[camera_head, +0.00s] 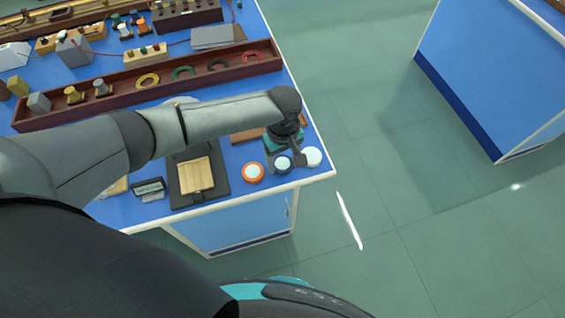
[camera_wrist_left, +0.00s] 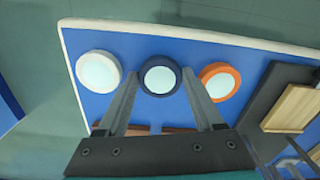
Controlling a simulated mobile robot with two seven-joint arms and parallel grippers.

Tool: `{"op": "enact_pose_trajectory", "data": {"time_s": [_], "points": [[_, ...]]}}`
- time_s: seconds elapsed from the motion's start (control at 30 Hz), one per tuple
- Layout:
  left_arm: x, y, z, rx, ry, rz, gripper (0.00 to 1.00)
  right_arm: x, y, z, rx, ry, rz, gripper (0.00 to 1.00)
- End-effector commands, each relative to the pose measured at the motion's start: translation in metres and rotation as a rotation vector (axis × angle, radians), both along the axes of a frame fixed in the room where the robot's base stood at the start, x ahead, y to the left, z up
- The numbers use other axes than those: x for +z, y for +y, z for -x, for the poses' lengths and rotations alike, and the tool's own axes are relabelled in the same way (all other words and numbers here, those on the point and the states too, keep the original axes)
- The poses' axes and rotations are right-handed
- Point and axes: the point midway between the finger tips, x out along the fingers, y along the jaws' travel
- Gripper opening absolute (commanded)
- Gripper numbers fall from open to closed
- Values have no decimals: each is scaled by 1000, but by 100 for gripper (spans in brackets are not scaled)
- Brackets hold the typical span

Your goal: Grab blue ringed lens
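The blue ringed lens (camera_head: 283,165) is a pale disc in a dark blue ring. It lies on the blue bench top near the front right corner, between an orange ringed lens (camera_head: 253,172) and a white ringed lens (camera_head: 312,156). My left gripper (camera_head: 286,160) is right over it, pointing down. In the left wrist view my left gripper (camera_wrist_left: 159,74) is open, with the blue ringed lens (camera_wrist_left: 159,79) lined up between its fingertips. I cannot tell whether the fingers touch its ring. My right gripper is not in view.
A black stand with a wooden block (camera_head: 196,175) and a small dark label (camera_head: 148,188) sit to the left. A long brown tray (camera_head: 115,104) with coloured rings and weights lies behind my arm. Another blue bench (camera_head: 490,75) stands at the right across open floor.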

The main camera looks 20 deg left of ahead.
Motion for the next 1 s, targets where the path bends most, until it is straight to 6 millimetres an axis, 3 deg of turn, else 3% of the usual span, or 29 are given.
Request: {"op": "enact_pose_trajectory", "data": {"time_s": [0.03, 0.47, 0.77, 1.0], "points": [[0, 0, 0, 0, 0, 0, 59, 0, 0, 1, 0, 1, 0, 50], [0, 0, 0, 0, 0, 0, 12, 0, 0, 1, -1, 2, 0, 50], [3, 0, 0, 0, -1, 1, 12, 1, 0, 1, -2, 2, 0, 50], [32, 0, 0, 0, -1, 1, 12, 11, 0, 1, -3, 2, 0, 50]]}}
